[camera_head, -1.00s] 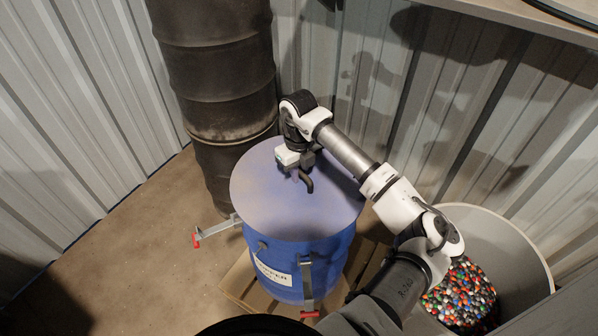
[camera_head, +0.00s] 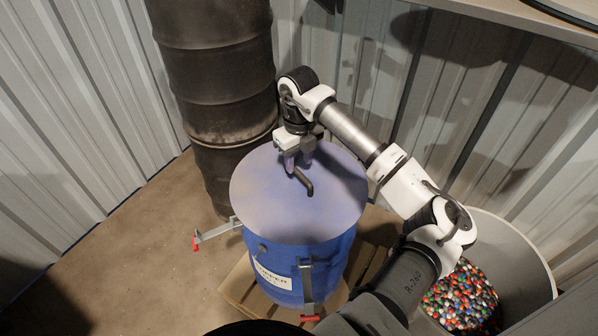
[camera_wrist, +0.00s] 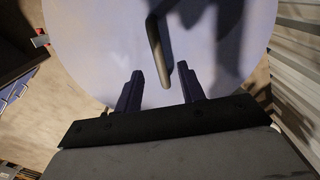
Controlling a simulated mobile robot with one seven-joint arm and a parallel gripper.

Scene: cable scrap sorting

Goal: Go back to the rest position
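My gripper (camera_head: 298,162) is above the lid of the blue drum, near its back edge. In the wrist view my gripper (camera_wrist: 160,86) has its two dark fingers apart with a clear gap between them. A dark bent handle (camera_head: 303,181) stands on the flat lid (camera_head: 270,205). In the wrist view the handle (camera_wrist: 157,45) lies beyond the fingertips, its lower end near the gap, and the fingers do not close on it. The lid covers the blue drum (camera_head: 345,258), which carries a white label.
Red-tipped latches (camera_head: 212,232) hang out from the drum's side. The drum stands on a wooden pallet (camera_head: 240,290). Stacked dark barrels (camera_head: 215,80) stand close behind at left. A grey bin (camera_head: 520,245) with colourful pellets (camera_head: 462,298) is at right. The floor at left is clear.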

